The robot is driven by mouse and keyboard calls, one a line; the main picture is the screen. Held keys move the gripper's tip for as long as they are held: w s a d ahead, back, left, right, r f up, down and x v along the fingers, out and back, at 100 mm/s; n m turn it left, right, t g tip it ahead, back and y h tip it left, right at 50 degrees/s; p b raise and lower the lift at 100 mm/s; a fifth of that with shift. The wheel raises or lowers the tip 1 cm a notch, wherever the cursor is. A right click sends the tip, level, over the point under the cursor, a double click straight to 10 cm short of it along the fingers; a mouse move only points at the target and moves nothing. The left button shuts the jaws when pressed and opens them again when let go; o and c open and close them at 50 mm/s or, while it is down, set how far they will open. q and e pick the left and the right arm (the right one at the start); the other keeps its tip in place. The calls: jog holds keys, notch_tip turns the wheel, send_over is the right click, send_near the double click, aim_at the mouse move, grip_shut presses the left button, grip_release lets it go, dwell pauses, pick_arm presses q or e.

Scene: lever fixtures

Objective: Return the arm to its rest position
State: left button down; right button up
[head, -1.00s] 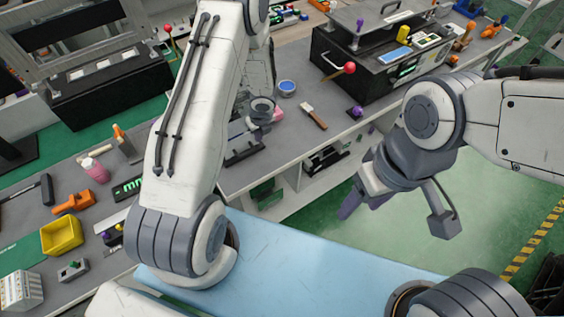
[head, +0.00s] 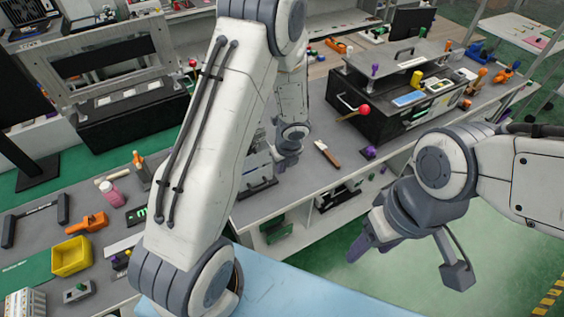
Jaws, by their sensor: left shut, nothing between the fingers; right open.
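My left arm rises from the bottom left, bends at the top, and its forearm hangs down over the bench. My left gripper (head: 284,163) is at its lower end, shut and empty, above or near the grey bench (head: 305,178); the exact gap is hard to tell. My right gripper (head: 360,246) has purple-grey fingers and is open and empty, hanging over the green floor in front of the bench. A black lever box (head: 385,125) with a red-knobbed lever (head: 363,110) stands right of the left gripper, apart from it.
A wooden-handled brush (head: 327,153) lies right of the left gripper. A dark framed fixture (head: 130,115) stands behind. Floor at the right is clear.

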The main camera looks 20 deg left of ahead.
pick_arm(q)
jog(key=s+d+r+n+b, duration=0.6)
jog(key=s+d+r+n, duration=0.2)
jog(key=d+r+n, duration=0.15)
jog(key=s+d+r+n+g+h+b, duration=0.1)
jog(key=s+d+n+b, duration=0.1)
jog(key=s, duration=0.6)
jog(key=s+d+n+h+b, duration=0.2)
jog(key=s+d+n, duration=0.2)
jog(key=s+n, duration=0.3)
jog(key=shift+s+d+r+g, duration=0.25)
jog(key=shift+s+r+g, duration=0.15)
jog(key=shift+s, duration=0.75)
